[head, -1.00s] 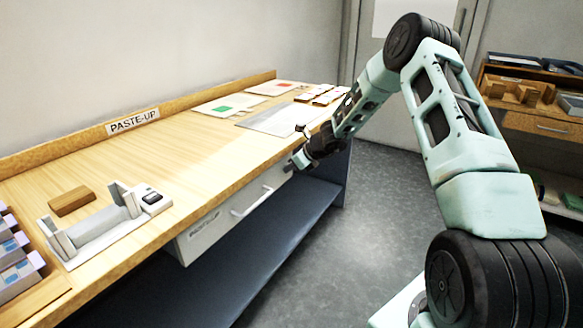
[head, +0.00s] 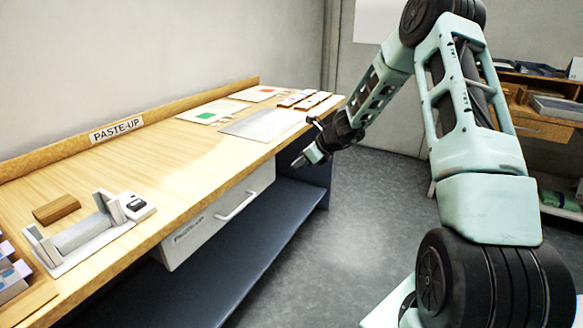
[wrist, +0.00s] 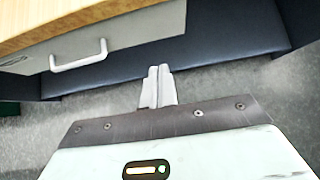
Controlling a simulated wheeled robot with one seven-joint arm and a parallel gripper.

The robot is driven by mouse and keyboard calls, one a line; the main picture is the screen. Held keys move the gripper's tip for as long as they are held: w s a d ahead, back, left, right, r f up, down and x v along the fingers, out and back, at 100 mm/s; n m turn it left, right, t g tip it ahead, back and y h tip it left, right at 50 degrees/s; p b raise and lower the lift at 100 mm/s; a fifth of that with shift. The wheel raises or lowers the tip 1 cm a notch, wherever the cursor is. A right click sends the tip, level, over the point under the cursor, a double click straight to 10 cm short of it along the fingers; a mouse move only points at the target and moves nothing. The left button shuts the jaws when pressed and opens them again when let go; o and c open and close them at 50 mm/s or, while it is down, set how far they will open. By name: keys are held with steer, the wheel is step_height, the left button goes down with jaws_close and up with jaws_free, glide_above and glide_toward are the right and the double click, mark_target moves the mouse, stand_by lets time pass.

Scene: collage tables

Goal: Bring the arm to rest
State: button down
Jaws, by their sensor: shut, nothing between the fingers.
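My gripper (head: 301,161) is in front of the paste-up table's (head: 160,155) front edge, to the right of its drawer in the head view. In the wrist view, my gripper's two pale fingers (wrist: 158,75) lie side by side, shut and empty. My arm bends up and over from the lower right of the head view and reaches down toward the table's front. The drawer (head: 217,215) with its handle is shut, and the handle also shows in the wrist view (wrist: 78,60).
A dark lower shelf (head: 262,245) runs under the table. On the table are a grey holder (head: 85,232), a brown block (head: 57,208), a grey sheet (head: 262,124) and cards with coloured squares (head: 212,112). A wooden shelf unit (head: 535,125) stands at the right. Grey floor (head: 365,215) is open between.

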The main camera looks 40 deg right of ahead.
steer(key=shift+s+d+r, duration=0.1)
steer(key=shift+s+r, duration=0.2)
steer(key=s+a+r+n+g+y, duration=0.1)
steer(key=s+a+r+n+g, duration=0.3)
steer(key=a, duration=0.6)
steer(key=a+r+n+t+y, duration=0.1)
steer(key=a+n, duration=0.6)
steer(key=a, duration=0.4)
steer(key=s+a+r+n+g, duration=0.35)
steer(key=s+a+n, duration=0.7)
steer(key=a, duration=0.35)
steer(key=s+a+r+n+g+h+p, duration=0.1)
steer(key=s+a+n+h, duration=0.15)
steer(key=s+n, duration=0.8)
steer(key=s+a+r+n+g+h, duration=0.1)
steer(key=s+n+h, duration=0.2)
steer(key=s+n, duration=0.75)
step_height(320, 180, up, 12)
steer(key=s+m+p, duration=0.2)
steer(key=m+p, duration=0.1)
steer(key=p, duration=0.8)
steer(key=shift+s+f, duration=0.15)
steer(key=shift+s, duration=0.2)
